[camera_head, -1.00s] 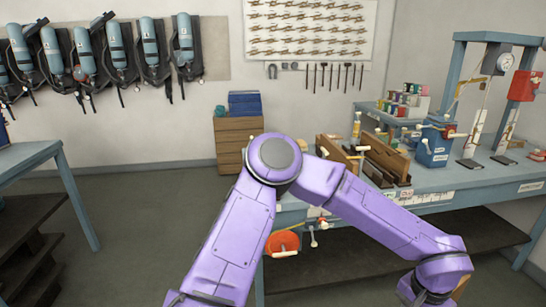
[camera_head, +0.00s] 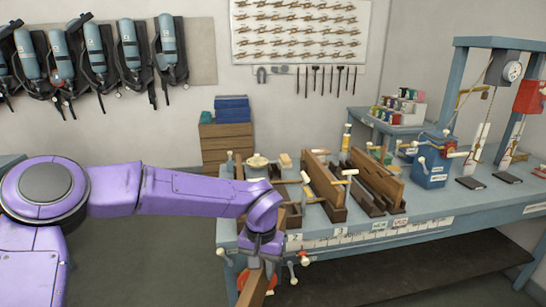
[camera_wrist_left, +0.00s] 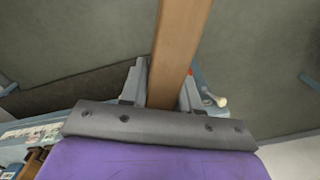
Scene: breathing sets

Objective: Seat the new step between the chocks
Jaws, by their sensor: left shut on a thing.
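My left gripper (camera_head: 264,256) is shut on a wooden board, likely the new step (camera_head: 255,288), at the bench's front edge. In the left wrist view the step (camera_wrist_left: 181,45) runs between my two gripper fingers (camera_wrist_left: 163,88) and extends away from them. Its far end is outside that view. Dark brown wooden pieces, which look like the chocks (camera_head: 376,188), stand on the bench to the right of my gripper, with taller boards (camera_head: 324,178) among them. The step is apart from these pieces. My right gripper is not in view.
The blue-grey bench (camera_head: 440,205) carries several clamps with pale handles, a blue box (camera_head: 432,170) and a tall frame (camera_head: 458,90) at the right. Wooden drawers (camera_head: 227,143) stand behind.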

